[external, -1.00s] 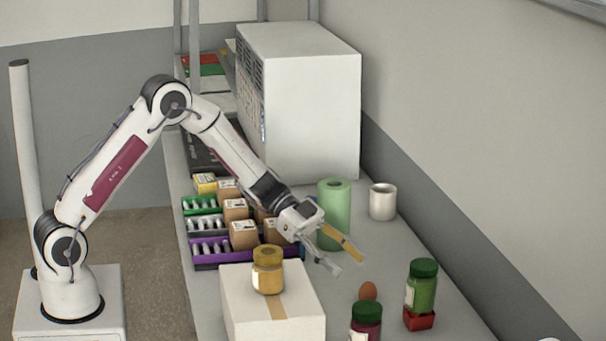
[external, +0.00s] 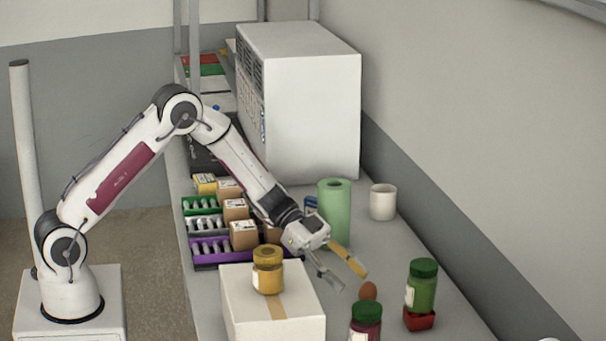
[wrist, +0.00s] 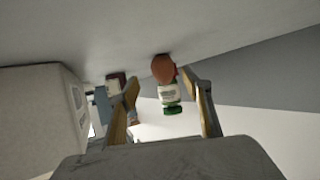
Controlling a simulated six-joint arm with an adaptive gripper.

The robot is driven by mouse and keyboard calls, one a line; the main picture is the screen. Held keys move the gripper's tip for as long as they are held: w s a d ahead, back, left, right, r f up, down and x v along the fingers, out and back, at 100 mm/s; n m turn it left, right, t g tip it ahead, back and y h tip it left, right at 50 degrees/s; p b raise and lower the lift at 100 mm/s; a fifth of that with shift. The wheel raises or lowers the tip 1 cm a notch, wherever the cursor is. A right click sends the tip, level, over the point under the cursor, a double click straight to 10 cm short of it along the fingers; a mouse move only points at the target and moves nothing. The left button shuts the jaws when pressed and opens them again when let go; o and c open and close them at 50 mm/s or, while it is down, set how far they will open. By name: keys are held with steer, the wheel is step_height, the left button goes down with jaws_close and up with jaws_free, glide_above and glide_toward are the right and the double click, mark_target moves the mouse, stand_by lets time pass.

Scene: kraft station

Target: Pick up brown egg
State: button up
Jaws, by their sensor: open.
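The brown egg (external: 369,291) sits on the grey bench, just behind the dark red jar with a green lid (external: 366,322). My gripper (external: 347,274) is open and empty, to the left of the egg and a little apart from it. In the wrist view the egg (wrist: 163,68) shows beyond the two yellow-faced fingers (wrist: 168,105), between their tips and nearer the right one. A jar with a green lid (wrist: 170,97) shows partly hidden by the egg there.
A white box (external: 305,318) with a yellow jar (external: 267,270) on it stands left of my gripper. A green jar (external: 422,285) on a red block (external: 419,319) stands right of the egg. A green roll (external: 335,207) and a white cup (external: 383,201) are behind.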

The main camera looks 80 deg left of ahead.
mark_target(363, 290)
stand_by(0.3)
steer(key=shift+x, duration=2.65)
steer(key=shift+w+a+f, duration=0.1)
steer(key=shift+w+a, duration=0.05)
steer(key=c, duration=1)
